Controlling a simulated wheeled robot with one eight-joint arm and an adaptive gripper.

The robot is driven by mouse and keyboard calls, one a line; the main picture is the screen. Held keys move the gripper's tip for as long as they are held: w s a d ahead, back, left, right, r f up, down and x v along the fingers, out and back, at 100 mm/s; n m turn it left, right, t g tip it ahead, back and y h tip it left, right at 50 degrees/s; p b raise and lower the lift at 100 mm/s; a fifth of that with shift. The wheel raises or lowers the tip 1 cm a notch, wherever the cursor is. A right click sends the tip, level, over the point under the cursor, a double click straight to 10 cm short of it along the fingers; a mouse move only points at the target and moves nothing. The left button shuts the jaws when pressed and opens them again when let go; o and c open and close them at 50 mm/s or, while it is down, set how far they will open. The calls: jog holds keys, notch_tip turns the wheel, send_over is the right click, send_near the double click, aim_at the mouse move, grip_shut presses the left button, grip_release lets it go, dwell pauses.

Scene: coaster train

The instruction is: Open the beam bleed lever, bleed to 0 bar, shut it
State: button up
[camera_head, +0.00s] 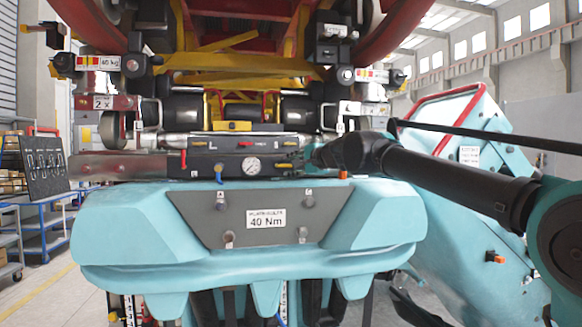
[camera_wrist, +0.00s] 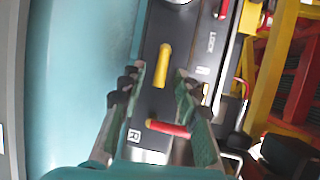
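A dark beam panel (camera_head: 220,162) spans the middle of the head view above the teal car front. It carries a round white gauge (camera_head: 249,167) and small red and yellow levers. A yellow lever (camera_head: 284,166) sits right of the gauge; no label shows which lever is the bleed lever. In the wrist view a yellow lever (camera_wrist: 162,66) lies along the panel, ahead of and between the fingertips, apparently untouched. My gripper (camera_wrist: 160,78) is open and empty above the panel. In the head view my gripper (camera_head: 312,158) is at the panel's right end. The gauge reading is too small to read.
A red lever (camera_wrist: 168,128) lies crosswise between the finger bases in the wrist view. Another red lever (camera_wrist: 222,9) is near the top. Yellow and red framework (camera_wrist: 285,75) stands to the right. The teal car front (camera_head: 140,235) lies below the panel in the head view.

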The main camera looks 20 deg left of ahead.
jog(key=shift+a, duration=0.1)
jog(key=shift+c, duration=0.5)
grip_shut()
jog(key=shift+r, duration=0.1)
jog(key=n, duration=0.1)
jog(key=r+n+h, duration=0.1)
jog(key=n+h, duration=0.1)
jog(key=shift+s+a+r, duration=0.15)
jog(key=shift+a+r, duration=0.05)
jog(key=shift+a, duration=0.05)
jog(key=n+h, duration=0.1)
jog(key=r+n+h, duration=0.1)
jog(key=shift+s+a+n+t, duration=0.2)
jog(key=shift+a+n+t, duration=0.1)
jog(key=shift+a+n, duration=0.1)
jog(key=n+h, duration=0.1)
jog(key=a+n+t+h, duration=0.1)
jog(key=n, duration=0.1)
jog(key=shift+s+r, duration=0.35)
jog(key=shift+r, duration=0.05)
jog(key=shift+s+a+n+t+h, duration=0.25)
jog(key=shift+a+n+t+h, duration=0.15)
jog(key=shift+n+h, duration=0.3)
jog(key=shift+s+a+n+t+h, duration=0.25)
jog(key=shift+n+t+h, duration=0.2)
jog(key=shift+n, duration=0.45)
